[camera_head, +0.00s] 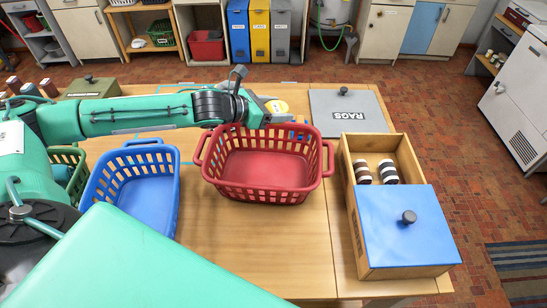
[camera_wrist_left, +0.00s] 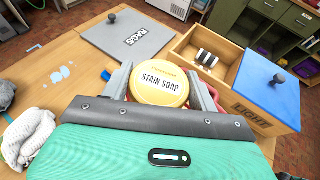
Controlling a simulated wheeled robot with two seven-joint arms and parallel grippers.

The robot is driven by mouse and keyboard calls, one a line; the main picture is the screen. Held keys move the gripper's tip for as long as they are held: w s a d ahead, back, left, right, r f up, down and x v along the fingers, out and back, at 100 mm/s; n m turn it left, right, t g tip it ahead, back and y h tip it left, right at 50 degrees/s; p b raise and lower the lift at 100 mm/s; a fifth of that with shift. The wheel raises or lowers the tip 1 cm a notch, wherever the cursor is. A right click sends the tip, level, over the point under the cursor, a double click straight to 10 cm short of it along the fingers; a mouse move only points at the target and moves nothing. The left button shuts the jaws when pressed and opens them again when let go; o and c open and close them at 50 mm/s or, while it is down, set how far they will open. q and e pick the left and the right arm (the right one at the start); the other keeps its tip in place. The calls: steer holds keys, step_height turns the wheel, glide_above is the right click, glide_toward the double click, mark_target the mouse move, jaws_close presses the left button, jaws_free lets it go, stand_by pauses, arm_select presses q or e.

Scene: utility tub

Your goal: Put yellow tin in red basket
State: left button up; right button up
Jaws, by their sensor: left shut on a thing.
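The yellow tin (camera_wrist_left: 160,86), labelled STAIN SOAP, is held between the fingers of my left gripper (camera_wrist_left: 162,92). In the head view the tin (camera_head: 279,107) shows partly past my left gripper (camera_head: 268,110), at the far rim of the red basket (camera_head: 262,190). The red basket stands upright on the table and looks empty in the part I can see. Only a bit of its red shows beside a finger in the left wrist view. The tin's height above the basket is hard to tell. My right gripper is not in view.
A blue basket (camera_head: 127,205) stands left of the red one. A wooden box (camera_head: 349,205) with a blue lid (camera_head: 405,225) and striped cans is on the right. The grey RAGS lid (camera_head: 347,108) lies behind. Bare table shows in front of the red basket.

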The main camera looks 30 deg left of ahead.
arm_select(q)
step_height(320, 180, down, 16)
steer(key=shift+f+p, duration=0.2)
steer(key=shift+p, duration=0.65)
steer(key=shift+f, duration=0.25)
steer(key=shift+f+b, duration=0.5)
steer(key=shift+f, duration=0.15)
steer(key=o, duration=1)
steer(key=shift+r, duration=0.1)
